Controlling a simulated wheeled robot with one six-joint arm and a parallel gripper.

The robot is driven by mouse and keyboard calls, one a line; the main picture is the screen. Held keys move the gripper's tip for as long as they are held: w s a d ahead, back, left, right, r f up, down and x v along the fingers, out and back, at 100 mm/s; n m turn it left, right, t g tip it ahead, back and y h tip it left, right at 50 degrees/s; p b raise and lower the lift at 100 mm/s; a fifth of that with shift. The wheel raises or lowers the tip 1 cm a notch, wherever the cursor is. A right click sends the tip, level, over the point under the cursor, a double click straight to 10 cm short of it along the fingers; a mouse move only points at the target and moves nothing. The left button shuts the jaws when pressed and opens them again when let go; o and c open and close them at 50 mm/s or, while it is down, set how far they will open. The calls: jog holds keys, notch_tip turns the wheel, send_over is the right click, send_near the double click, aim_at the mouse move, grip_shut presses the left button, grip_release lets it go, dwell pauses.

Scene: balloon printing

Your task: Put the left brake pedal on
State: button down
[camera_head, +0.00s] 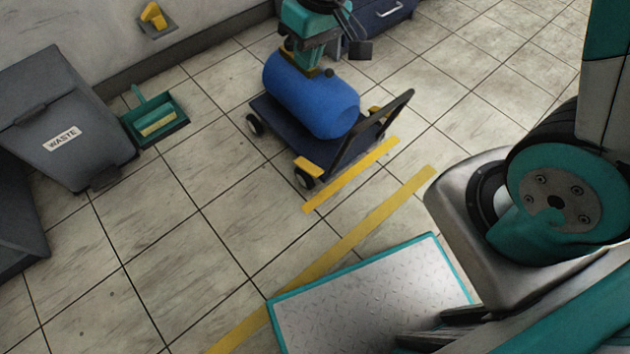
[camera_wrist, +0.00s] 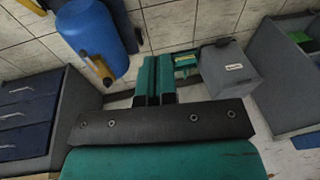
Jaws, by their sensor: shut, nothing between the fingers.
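A dark blue trolley (camera_head: 288,137) stands on the floor with a blue cylinder lying on it. The yellow left brake pedal (camera_head: 308,167) is above the wheel at its front left corner. Another yellow pedal (camera_head: 377,113) shows partly beyond the handle. I cannot tell how far either pedal is pressed. In the wrist view, my gripper (camera_wrist: 153,72) has two teal fingers close together, shut and empty. It is apart from the trolley, whose blue cylinder (camera_wrist: 92,35) shows at upper left.
The trolley's black handle (camera_head: 378,128) rises at its right end. A grey waste bin (camera_head: 62,120) and a green dustpan (camera_head: 155,117) stand at left. A metal plate with teal edging (camera_head: 365,295) is in front. Yellow floor lines cross the tiles. Open floor lies left of the plate.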

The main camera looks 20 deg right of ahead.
jog(key=h+b, duration=0.2)
jog(key=b, duration=1.3)
send_over(314, 170)
notch_tip(314, 170, down, 33)
jog(key=shift+w+m, duration=0.2)
jog(key=shift+m, duration=0.2)
jog(key=shift+f, duration=0.2)
jog(key=f+b, duration=0.2)
jog(key=f, duration=0.1)
jog(key=f+b, duration=0.2)
jog(key=f, duration=0.2)
jog(key=w+f+b, duration=0.1)
jog(key=f+b, duration=0.1)
jog(key=f, duration=0.1)
jog(key=shift+a+f+b, duration=0.1)
jog(key=shift+f+b, duration=0.15)
jog(key=shift+b, duration=0.15)
jog(key=shift+s+f+b, duration=0.3)
jog(key=shift+f+b, duration=0.15)
jog(key=shift+f, duration=0.1)
jog(key=shift+s+f+b, duration=0.25)
jog(key=shift+f+b, duration=0.15)
jog(key=shift+f, duration=0.1)
jog(key=shift+s+d+f+b, duration=0.25)
jog(key=shift+s+f+b, duration=0.05)
jog(key=shift+f+b, duration=0.1)
jog(key=shift+s, duration=0.1)
